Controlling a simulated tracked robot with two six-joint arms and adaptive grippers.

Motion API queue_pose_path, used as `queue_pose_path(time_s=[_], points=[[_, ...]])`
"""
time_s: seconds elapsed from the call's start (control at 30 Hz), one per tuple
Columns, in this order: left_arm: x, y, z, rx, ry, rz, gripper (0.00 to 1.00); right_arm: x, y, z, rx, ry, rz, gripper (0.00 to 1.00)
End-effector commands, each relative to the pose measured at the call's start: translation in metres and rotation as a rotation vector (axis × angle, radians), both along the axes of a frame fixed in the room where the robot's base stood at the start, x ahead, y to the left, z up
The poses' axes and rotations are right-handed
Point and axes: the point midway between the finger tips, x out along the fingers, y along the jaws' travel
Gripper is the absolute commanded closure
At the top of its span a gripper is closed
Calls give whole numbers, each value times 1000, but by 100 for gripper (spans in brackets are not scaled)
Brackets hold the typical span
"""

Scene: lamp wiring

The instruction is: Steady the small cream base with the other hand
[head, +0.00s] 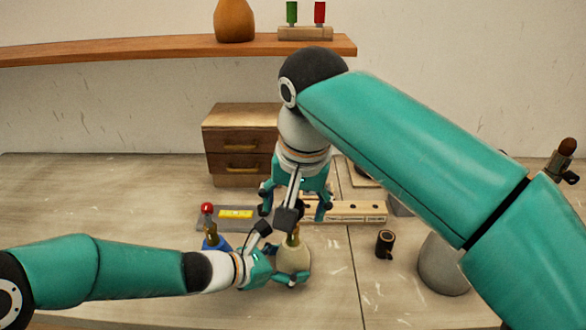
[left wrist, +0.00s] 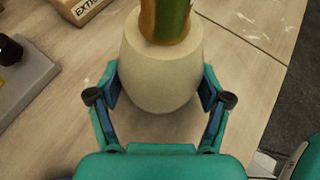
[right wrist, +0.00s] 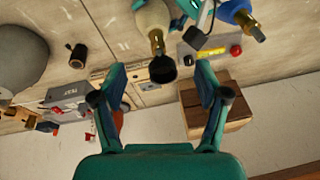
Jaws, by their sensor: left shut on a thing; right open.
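The small cream base (head: 293,260) stands upright on the table in the head view, with a brass neck on top. My left gripper (head: 272,272) is shut around its body from the left. In the left wrist view the cream base (left wrist: 160,75) sits between the two fingers, and a brass and green part rises from its top. My right gripper (head: 296,207) hangs above, pointing down, with its fingers open. In the right wrist view the cream base (right wrist: 152,18) is beyond the open fingertips, and a round black part (right wrist: 162,69) shows between them at the brass neck's end.
A blue base (head: 214,243) with a brass neck stands left of the cream one. Behind lie a grey panel with a yellow label (head: 236,214) and a wooden strip (head: 355,211). A black cup (head: 385,243) and grey dome (head: 443,265) are right; a drawer box (head: 240,140) stands behind.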

Motion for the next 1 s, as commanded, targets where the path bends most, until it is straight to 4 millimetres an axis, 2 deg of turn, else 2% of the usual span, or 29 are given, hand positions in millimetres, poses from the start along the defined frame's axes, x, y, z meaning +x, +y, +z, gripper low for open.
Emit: queue_pose_path(time_s=[0.1,0.2,0.33,0.43,0.67,1.0], points=[[0,0,0,1,1,1,64,8,4,27,-57,-62,62,26],[0,0,0,1,1,1,64,10,4,42,-96,-94,95,26],[0,1,0,1,0,2,64,11,3,54,-123,-117,117,26],[0,1,0,1,0,2,64,12,3,54,-132,-122,124,26],[1,1,0,1,0,2,64,20,2,35,-134,-121,124,26],[1,1,0,1,0,3,64,43,2,-23,-134,-119,124,26]])
